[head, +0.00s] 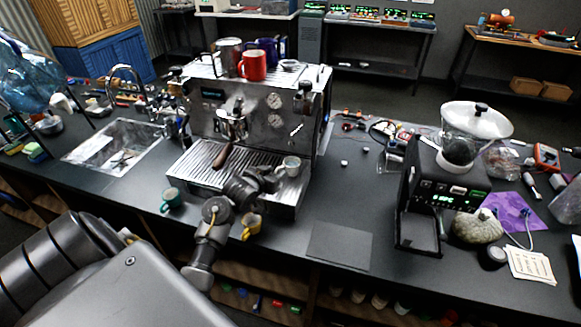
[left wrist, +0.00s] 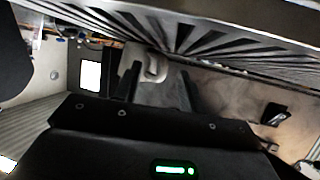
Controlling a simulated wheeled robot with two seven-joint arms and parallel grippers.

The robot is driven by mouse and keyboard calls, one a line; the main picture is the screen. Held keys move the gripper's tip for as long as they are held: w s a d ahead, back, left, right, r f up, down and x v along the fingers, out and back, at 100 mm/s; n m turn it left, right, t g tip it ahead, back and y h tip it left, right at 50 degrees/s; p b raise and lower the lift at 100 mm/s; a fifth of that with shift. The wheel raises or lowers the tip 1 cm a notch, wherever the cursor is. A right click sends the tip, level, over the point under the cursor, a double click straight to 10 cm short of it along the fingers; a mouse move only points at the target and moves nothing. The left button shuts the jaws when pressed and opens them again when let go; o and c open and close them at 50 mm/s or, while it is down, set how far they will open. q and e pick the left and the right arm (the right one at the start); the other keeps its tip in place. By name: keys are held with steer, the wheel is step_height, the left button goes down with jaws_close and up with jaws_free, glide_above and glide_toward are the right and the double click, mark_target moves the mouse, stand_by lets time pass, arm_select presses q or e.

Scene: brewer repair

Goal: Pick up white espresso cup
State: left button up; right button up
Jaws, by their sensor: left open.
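The white espresso cup (head: 291,165) stands upright on the right part of the espresso machine's drip tray (head: 198,170). My left gripper (head: 273,178) reaches over the tray just left of the cup, pointing toward it. In the left wrist view, the open left gripper (left wrist: 157,88) has its two dark fingers apart, with the pale cup (left wrist: 145,66) beyond their tips and its handle facing them. Whether a finger touches the cup cannot be told. My right gripper is not in view.
A green cup (head: 171,198) and a yellow cup (head: 251,224) stand near the counter's front edge, close to my left arm. A red mug (head: 252,65) sits on the machine. A grinder (head: 440,190) stands right, beyond a dark mat (head: 340,246).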

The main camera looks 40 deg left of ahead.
arm_select(q)
steer(key=shift+w+f, duration=0.2)
steer(key=shift+w, duration=0.15)
steer(key=shift+s, duration=0.1)
steer(key=shift+c, duration=0.2)
jaws_close()
